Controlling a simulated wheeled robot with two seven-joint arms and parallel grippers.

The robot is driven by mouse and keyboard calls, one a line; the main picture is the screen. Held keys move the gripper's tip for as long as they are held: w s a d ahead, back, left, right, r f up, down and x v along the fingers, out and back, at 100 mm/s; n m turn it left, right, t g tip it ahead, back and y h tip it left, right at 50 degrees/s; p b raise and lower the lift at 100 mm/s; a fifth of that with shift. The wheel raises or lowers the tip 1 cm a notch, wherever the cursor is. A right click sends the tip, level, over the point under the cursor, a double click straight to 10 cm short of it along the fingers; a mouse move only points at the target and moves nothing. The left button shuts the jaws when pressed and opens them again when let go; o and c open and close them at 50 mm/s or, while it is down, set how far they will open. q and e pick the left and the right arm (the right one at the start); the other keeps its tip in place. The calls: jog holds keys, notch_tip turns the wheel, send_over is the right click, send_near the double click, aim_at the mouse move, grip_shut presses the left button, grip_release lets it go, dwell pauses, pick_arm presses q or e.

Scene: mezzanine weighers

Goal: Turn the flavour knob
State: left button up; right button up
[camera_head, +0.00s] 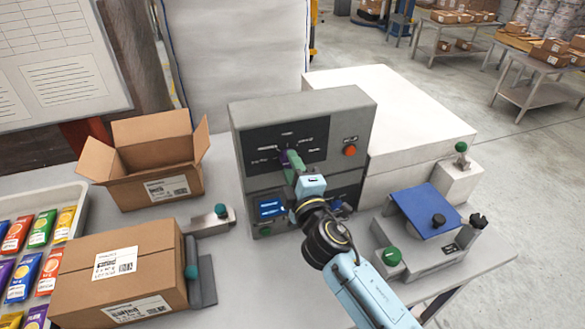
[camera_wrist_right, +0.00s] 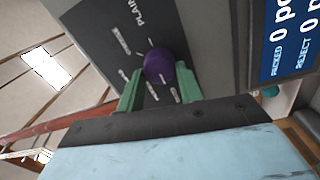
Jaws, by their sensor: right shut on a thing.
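The flavour knob is purple (camera_head: 284,157) and sits on the dark upper panel of a grey control box (camera_head: 240,128). In the right wrist view the round purple knob (camera_wrist_right: 158,65) lies between the green fingertips, amid printed flavour labels; "PLAIN" is readable. My right gripper (camera_head: 290,165) reaches the panel from the front right and is shut on the knob. Its fingers (camera_wrist_right: 158,85) hide part of the knob in the head view. My left gripper is not in view.
A red button (camera_head: 350,150) sits right of the knob, and a blue display (camera_head: 271,208) is below it. A blue-plated scale (camera_head: 425,210) stands to the right. An open carton (camera_head: 150,180), a closed carton (camera_head: 75,280) and a packet tray (camera_head: 75,195) stand left.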

jog(key=o, duration=1)
jog(key=shift+s, duration=0.15)
jog(key=b+v, duration=0.1)
jog(key=v, duration=1.2)
